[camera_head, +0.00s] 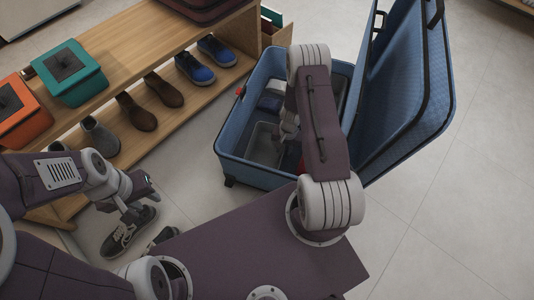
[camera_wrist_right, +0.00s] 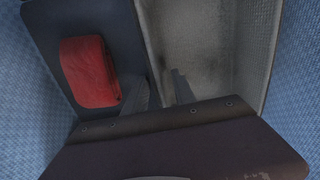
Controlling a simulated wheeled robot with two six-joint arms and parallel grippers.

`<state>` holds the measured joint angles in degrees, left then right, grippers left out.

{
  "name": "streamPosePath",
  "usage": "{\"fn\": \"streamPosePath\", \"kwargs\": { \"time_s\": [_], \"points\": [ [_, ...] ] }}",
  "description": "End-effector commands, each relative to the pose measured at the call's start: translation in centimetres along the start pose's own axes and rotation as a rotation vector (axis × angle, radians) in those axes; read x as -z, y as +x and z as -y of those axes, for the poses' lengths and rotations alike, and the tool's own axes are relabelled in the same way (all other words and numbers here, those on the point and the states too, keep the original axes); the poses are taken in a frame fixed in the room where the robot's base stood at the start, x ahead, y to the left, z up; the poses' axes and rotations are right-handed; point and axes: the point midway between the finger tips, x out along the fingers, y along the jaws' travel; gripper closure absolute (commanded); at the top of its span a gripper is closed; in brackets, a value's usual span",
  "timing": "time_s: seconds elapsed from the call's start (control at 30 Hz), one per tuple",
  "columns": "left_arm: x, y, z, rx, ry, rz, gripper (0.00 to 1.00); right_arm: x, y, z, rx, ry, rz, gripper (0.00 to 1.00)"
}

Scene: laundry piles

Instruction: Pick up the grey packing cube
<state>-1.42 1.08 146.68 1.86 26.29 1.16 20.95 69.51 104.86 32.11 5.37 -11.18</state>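The grey packing cube (camera_head: 263,143) looks like an open-topped box and stands in the left front part of the open blue suitcase (camera_head: 232,172). In the right wrist view, its pale grey inside (camera_wrist_right: 205,45) fills the upper right. My right gripper (camera_head: 287,130) is down in the suitcase at the cube's right side, partly hidden by my arm. In the right wrist view its fingers (camera_wrist_right: 164,88) are apart, with the cube's near wall running between them; contact is unclear. My left gripper (camera_head: 142,192) hangs over the floor near a dark shoe; its fingers are too unclear to judge.
A red item (camera_wrist_right: 90,72) lies on a dark surface beside the cube. The suitcase lid (camera_head: 405,95) stands open on the right. A wooden shelf (camera_head: 190,105) with several shoes and lidded boxes is at the left. A dark sneaker (camera_head: 128,232) is under my left gripper.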

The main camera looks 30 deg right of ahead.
Motion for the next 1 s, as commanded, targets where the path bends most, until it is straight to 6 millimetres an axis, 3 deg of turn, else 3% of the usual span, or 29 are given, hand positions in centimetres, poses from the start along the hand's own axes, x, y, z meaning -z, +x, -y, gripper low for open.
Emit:
{"fn": "streamPosePath", "kwargs": {
  "time_s": [0.03, 0.23, 0.33, 0.37, 0.77, 1.0],
  "points": [
    [-0.1, 1.0, 0.0, 0.000, 0.000, 0.000, 0.64, 0.0, 1.1, 0.0, 0.000, -0.001, 0.000, 0.68],
    [-0.1, 0.5, 0.0, 0.000, 0.000, 0.000, 0.64, 0.0, 0.7, 0.0, 0.000, 0.000, -0.001, 0.71],
    [-0.1, 0.5, 0.0, 0.000, 0.000, 0.000, 0.64, 0.0, 0.7, 0.0, 0.000, 0.000, 0.000, 0.99],
    [-0.1, 0.5, 0.0, 0.000, 0.000, 0.000, 0.64, 0.0, 0.7, 0.0, 0.000, 0.000, 0.000, 1.00],
    [0.0, 0.0, 0.0, 0.000, 0.000, 0.000, 0.64, 0.0, 0.1, 0.0, 0.000, 0.000, -0.001, 1.00],
    [0.4, -3.8, -0.1, 0.000, 0.000, 0.000, 0.64, 0.0, -4.6, 0.3, 0.000, 0.001, 0.000, 1.00]
  ]
}}
